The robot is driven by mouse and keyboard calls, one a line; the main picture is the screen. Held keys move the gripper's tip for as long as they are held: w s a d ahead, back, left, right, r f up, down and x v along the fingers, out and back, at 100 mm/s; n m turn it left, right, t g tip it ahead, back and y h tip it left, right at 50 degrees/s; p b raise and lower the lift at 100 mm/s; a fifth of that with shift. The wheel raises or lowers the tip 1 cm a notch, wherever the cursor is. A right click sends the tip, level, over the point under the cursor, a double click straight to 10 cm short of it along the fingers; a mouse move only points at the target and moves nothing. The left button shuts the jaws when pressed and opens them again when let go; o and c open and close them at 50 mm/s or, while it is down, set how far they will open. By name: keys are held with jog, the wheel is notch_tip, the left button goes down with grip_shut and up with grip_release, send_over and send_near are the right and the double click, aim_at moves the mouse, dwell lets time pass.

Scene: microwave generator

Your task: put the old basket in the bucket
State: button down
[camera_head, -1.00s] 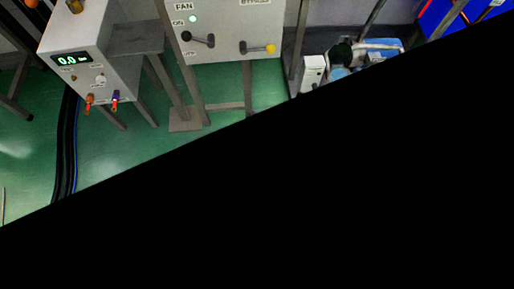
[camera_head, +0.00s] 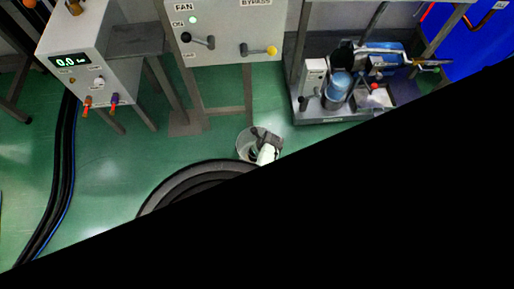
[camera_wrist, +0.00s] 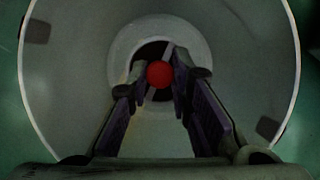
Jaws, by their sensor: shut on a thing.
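The bucket (camera_head: 242,142) is pale and round and stands on the green floor in the head view. In the wrist view, the wide grey bucket (camera_wrist: 268,60) surrounds my gripper (camera_wrist: 160,88). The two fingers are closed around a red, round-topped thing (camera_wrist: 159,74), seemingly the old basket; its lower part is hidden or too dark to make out. My gripper (camera_head: 262,147) is over the bucket's opening in the head view, where the held thing cannot be made out. The wrist view looks down into the bucket, with the held thing near its middle.
A large dark ring-shaped object (camera_head: 170,185) lies in front of the bucket. A cart (camera_head: 330,115) with a blue container stands at right. The fan panel (camera_head: 225,30) stands behind. Cables (camera_head: 62,180) run along the floor at left. Black covers the lower right of the head view.

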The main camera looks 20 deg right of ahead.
jog(key=shift+f, duration=0.15)
jog(key=c, duration=1.5)
grip_release()
jog(key=shift+o, duration=0.2)
jog(key=shift+r, duration=0.45)
jog(key=a+p+v, duration=0.1)
jog(key=p+v, duration=0.1)
jog(key=v, duration=0.9)
jog(key=shift+s+d+r+p, duration=0.15)
jog(key=shift+s+d+p, duration=0.05)
jog(key=shift+d+p, duration=0.25)
